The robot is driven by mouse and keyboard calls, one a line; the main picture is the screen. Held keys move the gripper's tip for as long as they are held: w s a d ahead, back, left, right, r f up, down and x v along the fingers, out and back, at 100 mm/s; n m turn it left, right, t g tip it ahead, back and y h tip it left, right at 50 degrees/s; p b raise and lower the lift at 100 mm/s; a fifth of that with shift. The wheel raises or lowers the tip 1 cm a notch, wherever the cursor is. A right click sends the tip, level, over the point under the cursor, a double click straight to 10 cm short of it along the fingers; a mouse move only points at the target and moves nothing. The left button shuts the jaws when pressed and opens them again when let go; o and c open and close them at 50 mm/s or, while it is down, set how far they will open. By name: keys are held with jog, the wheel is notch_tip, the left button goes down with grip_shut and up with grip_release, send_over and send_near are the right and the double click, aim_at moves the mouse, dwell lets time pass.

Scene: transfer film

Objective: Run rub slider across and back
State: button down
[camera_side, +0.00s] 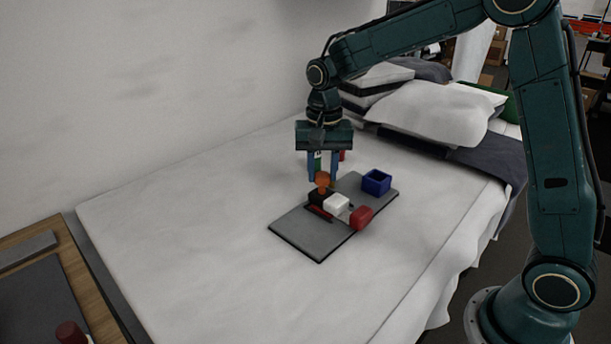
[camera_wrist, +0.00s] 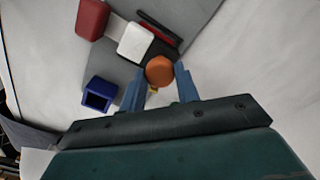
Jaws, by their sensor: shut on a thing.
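A round orange knob (camera_side: 322,178) stands on a black piece (camera_side: 318,197) at the middle of a grey board (camera_side: 295,232). I take this knob to be the slider's handle. My gripper (camera_side: 322,182) points down from above, its blue fingers shut on the knob. In the wrist view, the orange knob (camera_wrist: 159,70) sits between the fingertips of my gripper (camera_wrist: 159,77). A white block (camera_side: 337,202) lies beside the black piece; it also shows in the wrist view (camera_wrist: 135,42). A dark red strip (camera_side: 318,212) in a black frame lies next to them. What lies under the knob is mostly hidden.
A red block (camera_side: 361,217) rests at the board's near right edge. An open blue box (camera_side: 376,181) stands at its right end. The board lies on a white bed (camera_side: 180,240) with free room to the left. Pillows (camera_side: 430,112) are piled behind; a wooden table (camera_side: 75,270) is front left.

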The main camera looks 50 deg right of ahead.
jog(key=a, duration=0.6)
jog(key=shift+a, duration=0.4)
jog(key=shift+r, duration=0.1)
jog(key=c, duration=1)
grip_release()
notch_tip(320, 180, up, 14)
jog(key=shift+f, duration=0.1)
